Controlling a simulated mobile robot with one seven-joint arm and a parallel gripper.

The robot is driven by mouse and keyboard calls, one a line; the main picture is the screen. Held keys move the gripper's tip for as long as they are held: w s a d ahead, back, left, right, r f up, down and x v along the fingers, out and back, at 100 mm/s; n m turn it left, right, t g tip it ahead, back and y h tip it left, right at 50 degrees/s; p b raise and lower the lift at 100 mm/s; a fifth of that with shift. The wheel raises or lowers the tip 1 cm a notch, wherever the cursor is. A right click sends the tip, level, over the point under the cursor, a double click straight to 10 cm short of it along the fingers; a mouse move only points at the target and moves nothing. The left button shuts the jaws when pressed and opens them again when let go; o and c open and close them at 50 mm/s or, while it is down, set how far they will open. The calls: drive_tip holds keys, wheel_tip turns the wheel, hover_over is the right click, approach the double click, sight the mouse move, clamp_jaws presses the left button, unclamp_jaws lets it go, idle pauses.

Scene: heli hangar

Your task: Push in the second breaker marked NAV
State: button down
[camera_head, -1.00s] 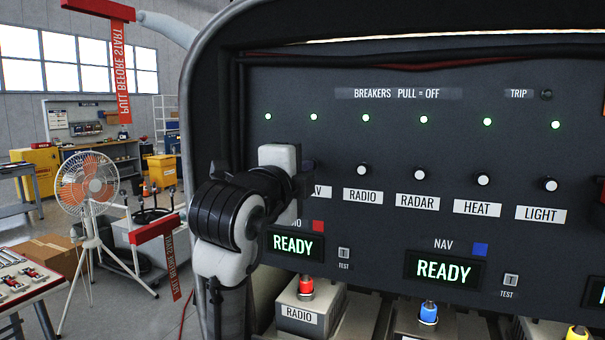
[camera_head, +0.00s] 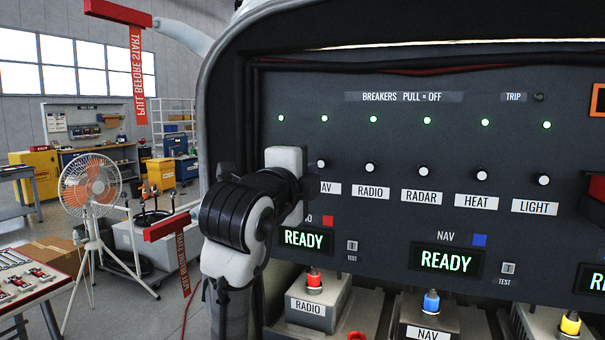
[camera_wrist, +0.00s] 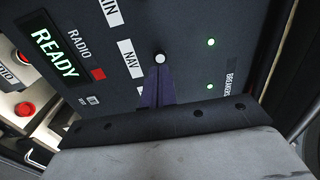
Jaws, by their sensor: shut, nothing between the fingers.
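The NAV breaker (camera_head: 322,163) is a dark knob with a white tip on the black panel (camera_head: 480,130). Its label (camera_head: 328,188) is partly covered by my gripper (camera_head: 309,182) in the head view. The breaker at the far left of the row is hidden behind my gripper in the head view.
RADIO (camera_head: 370,168), RADAR (camera_head: 424,172), HEAT (camera_head: 481,175) and LIGHT (camera_head: 544,180) breakers continue the row rightward. Green lamps (camera_head: 427,120) glow above. READY displays (camera_head: 446,260) and boxes with coloured connectors (camera_head: 431,303) are below. A fan (camera_head: 91,190) stands left.

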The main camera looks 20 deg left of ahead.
drive_tip(key=s+b, duration=0.4)
drive_tip(key=s, duration=0.6)
drive_tip(key=shift+a+f, duration=0.2)
